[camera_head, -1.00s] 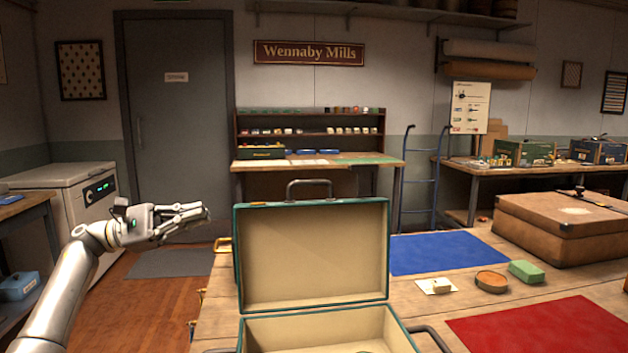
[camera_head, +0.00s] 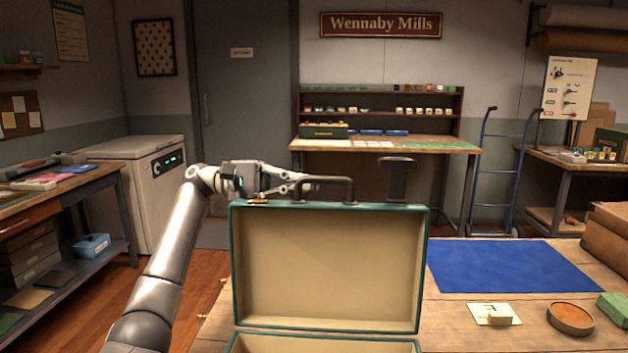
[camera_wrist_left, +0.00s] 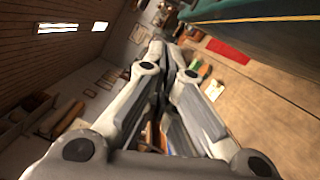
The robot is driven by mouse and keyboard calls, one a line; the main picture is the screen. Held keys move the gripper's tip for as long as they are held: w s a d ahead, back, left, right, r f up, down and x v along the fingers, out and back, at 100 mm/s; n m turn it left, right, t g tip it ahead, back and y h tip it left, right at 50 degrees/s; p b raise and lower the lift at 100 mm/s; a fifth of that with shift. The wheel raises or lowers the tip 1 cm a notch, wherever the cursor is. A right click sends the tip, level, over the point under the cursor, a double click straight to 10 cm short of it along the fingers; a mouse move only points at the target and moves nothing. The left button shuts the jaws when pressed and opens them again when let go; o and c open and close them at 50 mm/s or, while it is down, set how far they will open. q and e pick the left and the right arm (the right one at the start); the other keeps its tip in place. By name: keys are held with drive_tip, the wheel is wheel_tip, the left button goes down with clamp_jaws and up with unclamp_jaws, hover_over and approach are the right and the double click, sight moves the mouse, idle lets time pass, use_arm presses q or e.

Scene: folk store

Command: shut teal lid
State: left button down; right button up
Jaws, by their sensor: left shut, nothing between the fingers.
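The teal lid (camera_head: 325,265) stands open and upright on its case (camera_head: 300,345), its beige lining facing me. A dark handle (camera_head: 328,180) rises from its top edge. My left gripper (camera_head: 308,185) is shut and empty, at the lid's top edge by the left side of the handle. I cannot tell whether it touches the lid. In the left wrist view the shut fingers (camera_wrist_left: 160,55) point away, and the teal lid (camera_wrist_left: 270,25) lies close by at the upper right. The lower case is mostly cut off by the frame. My right gripper is not in view.
A dark upright shape (camera_head: 397,180) shows behind the lid.

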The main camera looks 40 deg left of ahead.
sight(313, 182)
use_arm(q)
drive_tip(key=d, duration=0.1)
drive_tip(key=s+d+r, duration=0.1)
drive_tip(key=d, duration=0.1)
drive_tip(key=shift+s+d+r, duration=0.15)
drive_tip(key=shift+s+d, duration=0.05)
drive_tip(key=shift+s, duration=0.1)
drive_tip(key=shift+s+d+r, duration=0.2)
drive_tip(key=shift+s+d, duration=0.15)
drive_tip(key=shift+s, duration=0.1)
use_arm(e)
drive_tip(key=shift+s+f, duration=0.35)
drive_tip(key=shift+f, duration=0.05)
